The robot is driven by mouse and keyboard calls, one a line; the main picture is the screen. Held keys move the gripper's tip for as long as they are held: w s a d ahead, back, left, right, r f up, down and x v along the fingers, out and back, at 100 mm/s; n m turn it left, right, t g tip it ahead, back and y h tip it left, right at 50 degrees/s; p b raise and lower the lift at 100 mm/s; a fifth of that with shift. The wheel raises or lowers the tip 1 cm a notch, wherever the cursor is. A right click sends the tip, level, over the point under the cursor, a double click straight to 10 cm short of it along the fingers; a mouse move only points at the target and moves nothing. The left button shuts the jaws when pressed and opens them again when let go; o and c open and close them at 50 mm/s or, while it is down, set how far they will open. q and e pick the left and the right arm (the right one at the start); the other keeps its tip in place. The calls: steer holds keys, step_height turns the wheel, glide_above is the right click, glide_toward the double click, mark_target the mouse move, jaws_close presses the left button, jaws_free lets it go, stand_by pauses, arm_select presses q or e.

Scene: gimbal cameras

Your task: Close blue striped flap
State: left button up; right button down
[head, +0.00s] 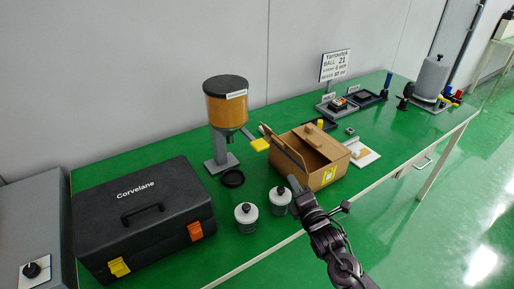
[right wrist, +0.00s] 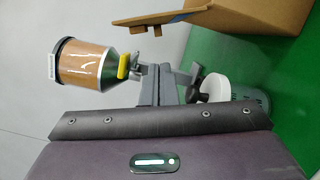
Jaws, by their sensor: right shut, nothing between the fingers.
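An open cardboard box (head: 327,178) stands on the green table. A flap (head: 283,148) on its left side stands up and tilts outward; I cannot make out stripes on it in the head view. In the right wrist view the box (right wrist: 265,14) is at the top right, with a flap (right wrist: 150,18) reaching left from it and a small blue patch near their join. My right gripper (head: 293,183) is shut and empty, by the box's near left corner, below the raised flap. Its fingers also show in the right wrist view (right wrist: 166,74), apart from the flap. My left gripper is not in view.
Two white-lidded jars (head: 279,200) (head: 246,217) stand left of my right gripper. A dispenser with an amber hopper (head: 228,108) and yellow lever stands behind, left of the box. A black case (head: 140,225) fills the left. A white plate (head: 366,156) lies right of the box.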

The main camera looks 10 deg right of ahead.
steer(key=shift+w+a+r+n+t, duration=0.15)
steer(key=shift+w+a+r+n, duration=0.2)
steer(key=shift+r, duration=0.3)
steer(key=shift+w+a+r+n+t, duration=0.2)
steer(key=shift+w+r, duration=0.2)
steer(key=shift+r, duration=0.2)
steer(key=w+a+p, duration=0.1)
steer(key=w+p, duration=0.1)
steer(key=w, duration=0.6)
steer(key=shift+w+r, duration=0.4)
steer(key=shift+d+r+m+p, duration=0.2)
steer(key=shift+m+p, duration=0.1)
steer(key=shift+m, duration=0.15)
